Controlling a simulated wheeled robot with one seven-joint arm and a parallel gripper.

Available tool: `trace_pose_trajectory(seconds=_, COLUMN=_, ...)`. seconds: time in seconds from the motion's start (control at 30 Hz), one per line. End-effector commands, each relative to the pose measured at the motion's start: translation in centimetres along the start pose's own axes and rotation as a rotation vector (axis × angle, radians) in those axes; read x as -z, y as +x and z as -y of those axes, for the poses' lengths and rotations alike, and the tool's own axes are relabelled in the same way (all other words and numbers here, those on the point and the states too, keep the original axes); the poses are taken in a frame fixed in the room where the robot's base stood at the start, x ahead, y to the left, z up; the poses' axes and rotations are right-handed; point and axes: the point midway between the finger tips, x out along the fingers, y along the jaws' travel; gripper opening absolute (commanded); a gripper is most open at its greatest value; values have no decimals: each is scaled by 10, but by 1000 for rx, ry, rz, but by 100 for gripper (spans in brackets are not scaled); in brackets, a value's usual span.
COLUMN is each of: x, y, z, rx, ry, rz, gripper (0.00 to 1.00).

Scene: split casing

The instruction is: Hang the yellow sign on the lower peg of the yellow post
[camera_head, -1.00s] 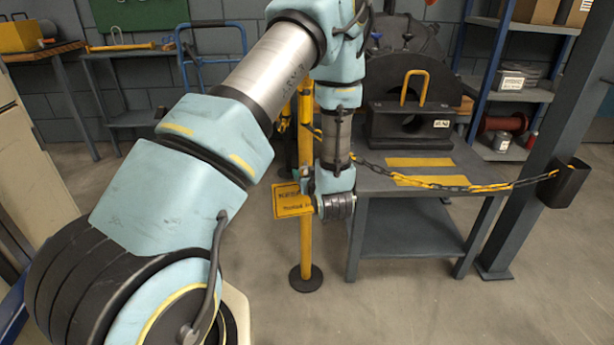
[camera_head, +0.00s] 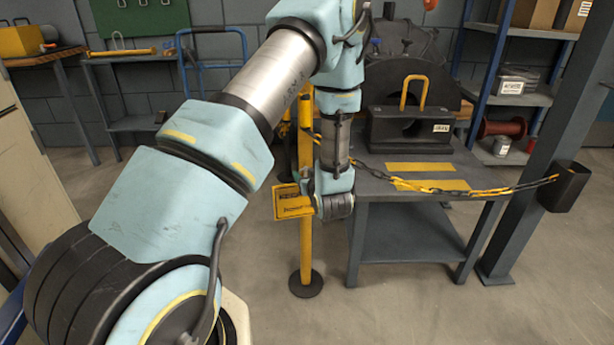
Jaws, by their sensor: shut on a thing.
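The yellow sign (camera_head: 288,203) shows just left of my wrist, at about mid-height of the yellow post (camera_head: 306,250). It has dark lettering and looks slightly tilted. My gripper (camera_head: 305,190) is at the end of my arm, close to the post, and is shut on the sign; its fingers are mostly hidden behind my wrist. The post stands upright on a round dark base (camera_head: 305,284). The lower peg is hidden, so I cannot tell whether the sign touches it.
A dark workbench (camera_head: 432,180) stands right of the post, bearing a dark casing (camera_head: 410,128) with a yellow handle. A yellow and black chain (camera_head: 465,190) runs across its front to a dark box (camera_head: 566,187) on a pillar. Floor in front is clear.

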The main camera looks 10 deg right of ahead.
Motion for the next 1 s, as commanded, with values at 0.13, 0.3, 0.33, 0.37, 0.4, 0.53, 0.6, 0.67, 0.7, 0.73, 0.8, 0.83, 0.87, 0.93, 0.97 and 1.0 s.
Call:
trace_pose_trajectory(seconds=0.13, x=-2, y=6, z=-1, rx=0, ry=-1, rz=-1, gripper=0)
trace_pose_trajectory(seconds=0.3, x=-2, y=8, z=-1, rx=0, ry=0, rz=0, gripper=0)
trace_pose_trajectory(seconds=0.33, x=-2, y=8, z=-1, rx=0, ry=0, rz=0, gripper=0)
trace_pose_trajectory(seconds=0.37, x=-2, y=8, z=-1, rx=0, ry=0, rz=-1, gripper=0)
trace_pose_trajectory(seconds=0.4, x=-2, y=8, z=-1, rx=0, ry=0, rz=-1, gripper=0)
trace_pose_trajectory(seconds=0.53, x=-3, y=9, z=-2, rx=0, ry=0, rz=-1, gripper=0)
trace_pose_trajectory(seconds=0.6, x=-4, y=10, z=-2, rx=0, ry=0, rz=-1, gripper=0)
trace_pose_trajectory(seconds=0.67, x=-5, y=12, z=-2, rx=0, ry=0, rz=-1, gripper=0)
trace_pose_trajectory(seconds=0.7, x=-4, y=12, z=-2, rx=0, ry=0, rz=-1, gripper=0)
trace_pose_trajectory(seconds=0.73, x=-4, y=12, z=-2, rx=0, ry=0, rz=-1, gripper=0)
trace_pose_trajectory(seconds=0.8, x=-4, y=12, z=-2, rx=0, ry=0, rz=-1, gripper=0)
trace_pose_trajectory(seconds=0.83, x=-4, y=12, z=-2, rx=0, ry=0, rz=-1, gripper=0)
trace_pose_trajectory(seconds=0.87, x=-4, y=12, z=-2, rx=0, ry=0, rz=-1, gripper=0)
trace_pose_trajectory(seconds=0.93, x=-4, y=12, z=-2, rx=0, ry=0, rz=-1, gripper=0)
trace_pose_trajectory(seconds=0.97, x=-4, y=12, z=-2, rx=0, ry=0, rz=-1, gripper=0)
trace_pose_trajectory(seconds=1.0, x=-4, y=12, z=-2, rx=0, ry=0, rz=-1, gripper=0)
